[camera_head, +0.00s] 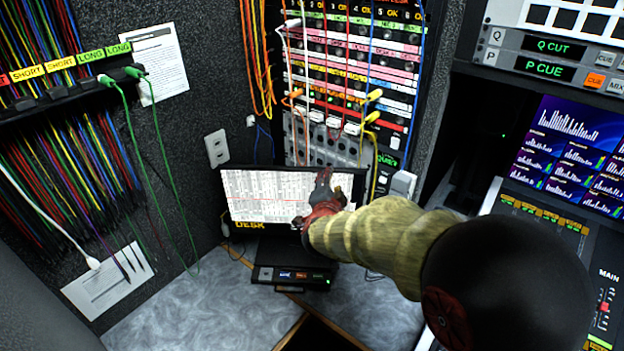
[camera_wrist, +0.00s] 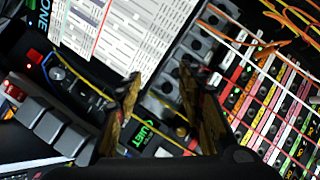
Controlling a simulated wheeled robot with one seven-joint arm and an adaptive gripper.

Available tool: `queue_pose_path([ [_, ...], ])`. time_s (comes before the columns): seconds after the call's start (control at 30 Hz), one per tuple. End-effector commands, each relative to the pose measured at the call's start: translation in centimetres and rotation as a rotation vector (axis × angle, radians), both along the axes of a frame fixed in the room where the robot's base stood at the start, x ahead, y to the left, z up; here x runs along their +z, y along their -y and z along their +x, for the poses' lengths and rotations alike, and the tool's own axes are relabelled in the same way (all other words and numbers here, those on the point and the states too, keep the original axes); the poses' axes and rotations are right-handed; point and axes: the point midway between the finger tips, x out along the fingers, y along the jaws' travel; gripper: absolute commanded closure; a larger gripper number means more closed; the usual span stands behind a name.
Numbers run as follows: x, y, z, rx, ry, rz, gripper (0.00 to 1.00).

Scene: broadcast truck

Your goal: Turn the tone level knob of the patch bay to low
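The patch bay (camera_head: 350,80) stands upright at the back, with coloured label strips and cords; in the wrist view its rows (camera_wrist: 275,105) run along the right. A small round grey knob (camera_wrist: 57,73) shows at the left of the wrist view, near a partly cut label reading "ONE"; I cannot tell its setting. I cannot make out this knob in the head view. My gripper (camera_head: 324,178) is in front of the screen, below the patch bay. In the wrist view its two fingers (camera_wrist: 160,80) are apart with nothing between them, to the right of the knob.
A lit screen marked DESK (camera_head: 262,197) stands behind my gripper, with a black box (camera_head: 290,275) below it. Yellow and red cords hang near the fingers. A mixing console (camera_head: 560,235) stands at the right.

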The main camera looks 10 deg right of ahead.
Motion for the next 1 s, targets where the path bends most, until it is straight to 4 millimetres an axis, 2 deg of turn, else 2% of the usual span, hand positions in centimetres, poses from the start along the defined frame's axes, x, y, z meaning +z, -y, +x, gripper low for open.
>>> queue_pose_path([
  [0.1, 2.0, -1.3, -0.5, 0.076, -0.032, -0.009, 0.61],
  [0.37, 5.1, -4.2, -2.5, 0.239, -0.118, -0.051, 0.61],
  [0.53, 6.9, -5.8, -4.5, 0.34, -0.175, -0.089, 0.61],
  [0.8, 8.4, -7.5, -7.7, 0.466, -0.257, -0.151, 0.61],
  [1.0, 8.8, -8.0, -9.0, 0.508, -0.288, -0.174, 0.61],
])
